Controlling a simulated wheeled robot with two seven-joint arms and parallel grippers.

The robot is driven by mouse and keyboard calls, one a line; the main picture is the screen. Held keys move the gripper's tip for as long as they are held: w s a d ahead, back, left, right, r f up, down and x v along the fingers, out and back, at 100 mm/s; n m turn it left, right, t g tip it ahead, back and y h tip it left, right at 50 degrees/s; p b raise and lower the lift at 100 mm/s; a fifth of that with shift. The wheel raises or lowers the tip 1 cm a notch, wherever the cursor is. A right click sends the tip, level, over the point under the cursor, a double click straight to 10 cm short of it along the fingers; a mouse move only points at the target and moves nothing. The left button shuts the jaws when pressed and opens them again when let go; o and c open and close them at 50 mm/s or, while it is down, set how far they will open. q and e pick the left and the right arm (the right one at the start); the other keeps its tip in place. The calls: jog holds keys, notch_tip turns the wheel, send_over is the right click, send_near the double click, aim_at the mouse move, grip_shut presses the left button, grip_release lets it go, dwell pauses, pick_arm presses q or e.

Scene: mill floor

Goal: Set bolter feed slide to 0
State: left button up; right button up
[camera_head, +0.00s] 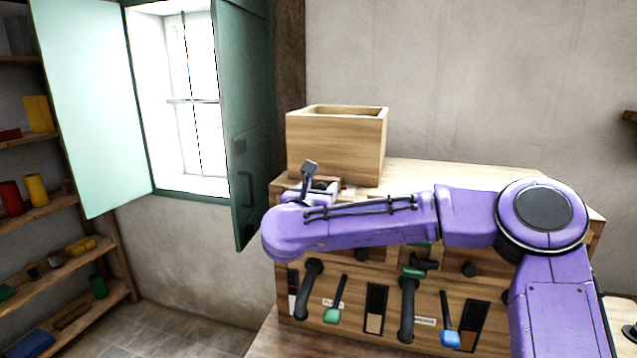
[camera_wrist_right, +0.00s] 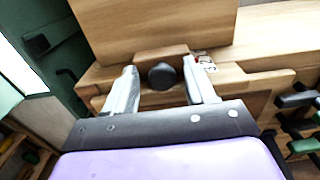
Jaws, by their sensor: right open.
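My right arm crosses the front of a wooden cabinet (camera_head: 440,172) in the head view. My right gripper (camera_head: 318,186) is at the cabinet's upper left, by the wooden box. In the right wrist view its two pale fingers (camera_wrist_right: 160,72) are open and apart. A round dark knob (camera_wrist_right: 162,77) on a small wooden block sits between them, with a gap on both sides. This knob may be the bolter feed slide's handle; I cannot read its label. A small white and red tag (camera_wrist_right: 207,64) is right of it. The slide's scale is not visible. My left gripper is out of view.
An open-topped wooden box (camera_head: 336,146) stands on the cabinet. Below my arm are a green-ended lever (camera_head: 332,316), a blue-ended lever (camera_head: 450,338) and dark curved handles (camera_head: 407,312). A green shutter (camera_head: 243,130) hangs close left. A shelf (camera_head: 62,205) stands far left.

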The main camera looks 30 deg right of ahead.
aim_at(325, 179)
jog(key=shift+s+r, duration=0.1)
jog(key=shift+s, duration=0.05)
jog(key=shift+c, duration=1)
grip_shut()
jog(key=b+x, duration=0.2)
jog(key=x, duration=0.2)
jog(key=shift+d, duration=0.25)
jog(key=shift+r, duration=0.15)
jog(key=shift+c, duration=0.9)
grip_release()
jog(key=o, duration=0.4)
jog(key=shift+w, duration=0.3)
jog(key=shift+s+a+f, duration=0.25)
jog(key=shift+a, duration=0.05)
jog(key=shift+b+v, duration=2.4)
jog(key=shift+v, duration=2.45)
